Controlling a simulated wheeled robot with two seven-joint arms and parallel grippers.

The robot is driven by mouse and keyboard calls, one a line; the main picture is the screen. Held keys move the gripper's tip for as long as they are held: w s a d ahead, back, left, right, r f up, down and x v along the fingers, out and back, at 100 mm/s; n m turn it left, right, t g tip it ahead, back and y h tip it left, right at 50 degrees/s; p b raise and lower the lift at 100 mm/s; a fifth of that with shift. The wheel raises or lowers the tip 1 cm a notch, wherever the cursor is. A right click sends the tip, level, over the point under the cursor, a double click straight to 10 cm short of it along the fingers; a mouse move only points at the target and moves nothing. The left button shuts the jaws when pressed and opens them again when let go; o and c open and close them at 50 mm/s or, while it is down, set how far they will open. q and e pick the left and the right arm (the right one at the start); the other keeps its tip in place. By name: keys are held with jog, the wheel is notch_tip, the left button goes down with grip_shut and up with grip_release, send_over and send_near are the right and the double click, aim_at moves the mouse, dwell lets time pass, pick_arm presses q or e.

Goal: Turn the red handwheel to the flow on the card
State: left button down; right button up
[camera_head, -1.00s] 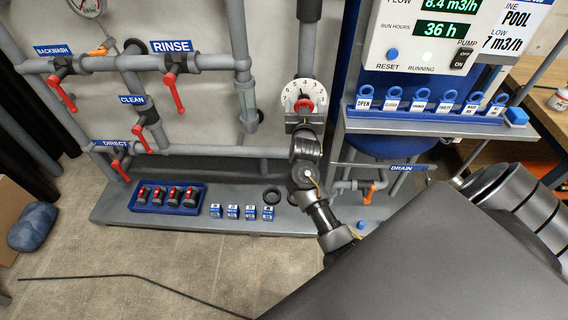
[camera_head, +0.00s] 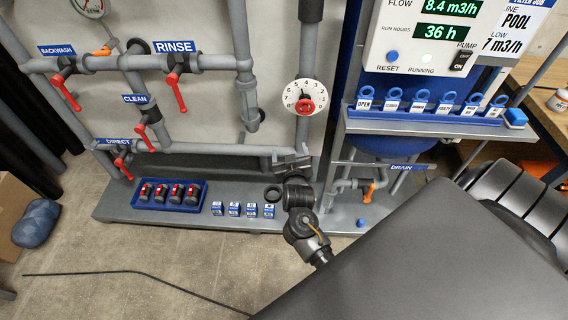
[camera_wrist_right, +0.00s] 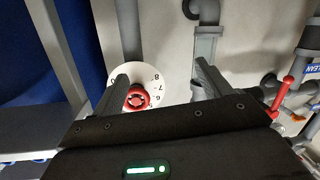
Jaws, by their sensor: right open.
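The red handwheel (camera_head: 305,106) sits at the centre of a white numbered dial (camera_head: 316,92) on the grey vertical pipe. My right gripper (camera_head: 291,158) is below the dial, apart from the wheel, and is open and empty. In the right wrist view the red handwheel (camera_wrist_right: 138,98) shows between the open fingers, nearer the left one. The panel's flow display (camera_head: 449,6) reads 8.4 m3/h. My left gripper is not in view.
Red-handled valves (camera_head: 176,92) and pipes fill the wall to the left. A blue tray (camera_head: 168,205) of red-and-black parts and several small boxes stand on the grey ledge. A shelf with blue-ringed tags (camera_head: 421,107) juts out at the right.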

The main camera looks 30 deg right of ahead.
pick_arm(q)
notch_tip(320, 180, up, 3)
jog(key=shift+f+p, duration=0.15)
jog(key=shift+p, duration=1.1)
pick_arm(e)
jog(key=s+a+f+n+g+y, duration=0.1)
jog(key=s+a+f+y, duration=0.1)
jog(key=f, duration=0.6)
jog(key=s+a+f+n+g+y, duration=0.1)
jog(key=s+a+f+n+y, duration=0.1)
jog(key=f, duration=0.7)
jog(key=shift+s+a+f+n+g, duration=0.35)
jog(key=shift+s+a, duration=0.35)
jog(key=shift+a, duration=0.25)
jog(key=shift+r, duration=0.1)
